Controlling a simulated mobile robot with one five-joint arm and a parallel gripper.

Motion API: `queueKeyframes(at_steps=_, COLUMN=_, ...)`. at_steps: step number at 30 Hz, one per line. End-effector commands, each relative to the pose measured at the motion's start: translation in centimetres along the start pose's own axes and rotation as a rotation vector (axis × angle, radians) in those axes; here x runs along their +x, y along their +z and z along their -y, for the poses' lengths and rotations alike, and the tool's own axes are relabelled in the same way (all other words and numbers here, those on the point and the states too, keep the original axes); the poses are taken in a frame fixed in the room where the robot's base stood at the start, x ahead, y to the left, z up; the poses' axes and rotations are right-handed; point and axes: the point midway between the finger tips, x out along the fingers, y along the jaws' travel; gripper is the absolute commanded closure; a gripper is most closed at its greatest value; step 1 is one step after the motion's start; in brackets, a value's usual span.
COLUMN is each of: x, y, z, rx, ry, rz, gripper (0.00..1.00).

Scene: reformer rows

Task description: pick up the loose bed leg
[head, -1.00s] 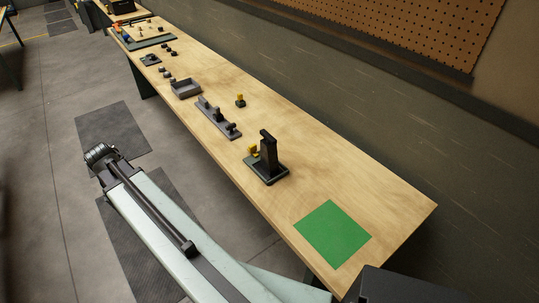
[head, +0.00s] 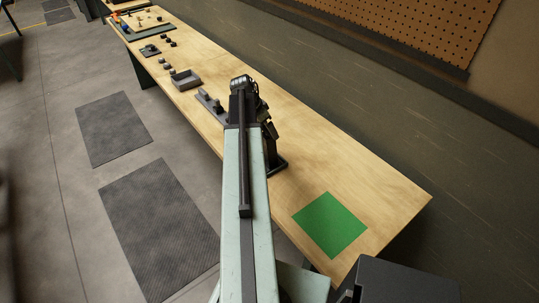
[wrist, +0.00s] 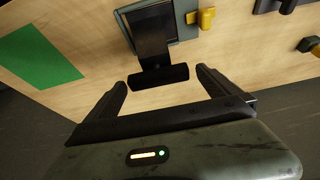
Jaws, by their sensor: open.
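A black post with a wide crossbar end (wrist: 154,45), which looks like the bed leg, stands on a grey base plate (wrist: 185,26) in the wrist view. A yellow knob (wrist: 207,18) sits beside it on the base. My gripper (wrist: 160,80) is open, with one finger on each side of the crossbar end and a gap to both; whether they touch it in depth I cannot tell. In the head view my arm covers most of the post, and the base's corner (head: 281,166) shows at its right.
A green square (head: 330,224) lies on the wooden bench (head: 385,190) near its front end. A grey tray (head: 186,79) and several small dark parts stand farther back. A small yellow-topped part (wrist: 309,45) is right in the wrist view. Bench around the green square is clear.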

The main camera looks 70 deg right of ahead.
Motion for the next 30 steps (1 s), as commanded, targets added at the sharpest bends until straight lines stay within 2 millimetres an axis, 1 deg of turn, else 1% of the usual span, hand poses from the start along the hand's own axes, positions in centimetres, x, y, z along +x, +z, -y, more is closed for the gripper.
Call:
queueKeyframes(at_steps=2, x=0.1, y=0.0, z=0.0, rx=-0.001, ry=0.000, rz=0.000, gripper=0.00)
queueKeyframes(at_steps=5, x=1.1, y=0.1, z=-0.1, rx=-0.001, ry=0.000, rz=0.000, gripper=0.00)
queueKeyframes(at_steps=9, x=3.7, y=0.3, z=-0.3, rx=-0.001, ry=0.000, rz=0.001, gripper=0.00)
queueKeyframes(at_steps=12, x=5.3, y=0.2, z=-0.3, rx=-0.001, ry=0.000, rz=0.001, gripper=0.00)
queueKeyframes(at_steps=14, x=5.5, y=0.1, z=-0.3, rx=-0.001, ry=0.000, rz=0.001, gripper=0.00)
queueKeyframes(at_steps=20, x=5.1, y=-0.1, z=-0.4, rx=-0.001, ry=0.000, rz=0.001, gripper=0.00)
queueKeyframes(at_steps=21, x=5.1, y=-0.1, z=-0.4, rx=-0.001, ry=0.000, rz=0.001, gripper=0.11)
queueKeyframes(at_steps=23, x=5.1, y=-0.1, z=-0.4, rx=-0.001, ry=0.000, rz=0.001, gripper=0.28)
queueKeyframes(at_steps=24, x=5.1, y=-0.1, z=-0.4, rx=-0.001, ry=0.000, rz=0.001, gripper=0.39)
queueKeyframes(at_steps=26, x=5.1, y=-0.1, z=-0.4, rx=-0.001, ry=0.000, rz=0.001, gripper=0.56)
queueKeyframes(at_steps=27, x=5.1, y=-0.1, z=-0.4, rx=-0.001, ry=0.000, rz=0.001, gripper=0.67)
queueKeyframes(at_steps=29, x=5.1, y=-0.1, z=-0.4, rx=-0.001, ry=0.000, rz=0.001, gripper=0.83)
queueKeyframes(at_steps=30, x=5.1, y=-0.1, z=-0.4, rx=-0.001, ry=0.000, rz=0.000, gripper=0.89)
